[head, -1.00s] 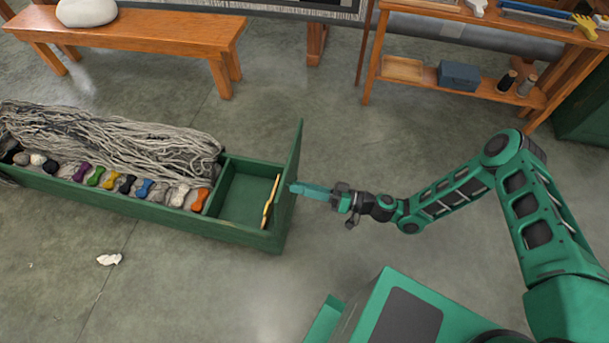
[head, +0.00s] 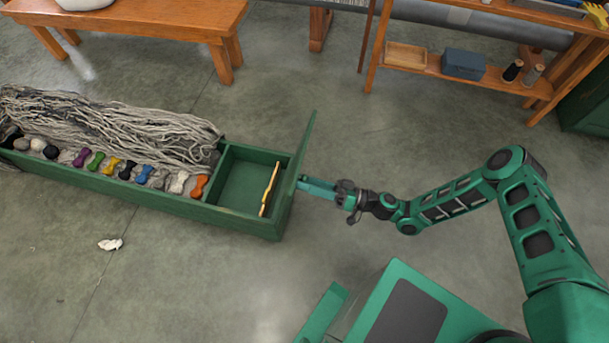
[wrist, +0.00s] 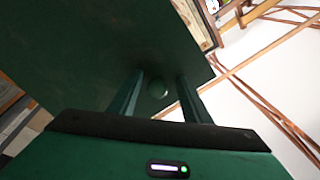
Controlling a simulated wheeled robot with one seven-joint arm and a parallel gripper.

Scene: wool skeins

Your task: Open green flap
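The green flap (head: 302,160) is the end panel of the long green box, at its right end. It stands up above the rim and leans outward to the right. My gripper (head: 303,185) is at the flap's outer face, coming from the right. In the wrist view the flap's dark green face (wrist: 100,45) fills much of the picture. A small round green knob (wrist: 158,90) shows between the two fingers of my gripper (wrist: 160,80), with narrow gaps on both sides. The fingers look apart; any contact at the tips is hard to see.
The green box (head: 130,203) holds grey yarn (head: 120,130) and a row of coloured skeins. A yellow-edged tool (head: 269,190) lies in its end compartment. A wooden bench (head: 150,18) and shelf (head: 470,78) stand behind. A white scrap (head: 110,244) lies on otherwise clear floor.

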